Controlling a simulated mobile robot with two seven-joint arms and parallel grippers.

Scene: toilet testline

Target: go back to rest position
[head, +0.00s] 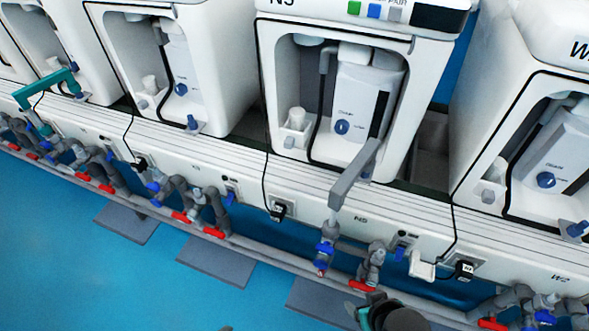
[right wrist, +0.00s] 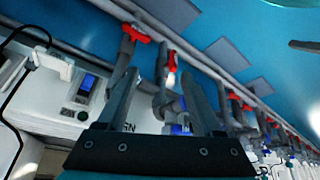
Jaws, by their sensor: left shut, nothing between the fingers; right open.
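My right gripper (right wrist: 160,75) is open, with two dark fingers apart and nothing held between them. Pipework shows behind the gap. In the head view, part of my right wrist shows at the bottom edge, right of centre, in front of the pipes below the N5 station. Only a small dark tip of my left gripper (head: 226,328) shows at the bottom edge of the head view, over the blue floor. A thin dark tip at the right edge of the right wrist view looks like the shut left gripper.
White test stations (head: 437,80) stand in a row along a white ledge (head: 310,195). Grey pipes with red valve handles (head: 362,286) run below it. A grey lever arm (head: 352,176) juts out in front of N5. Blue floor (head: 70,270) with grey mats (head: 215,259) is open at lower left.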

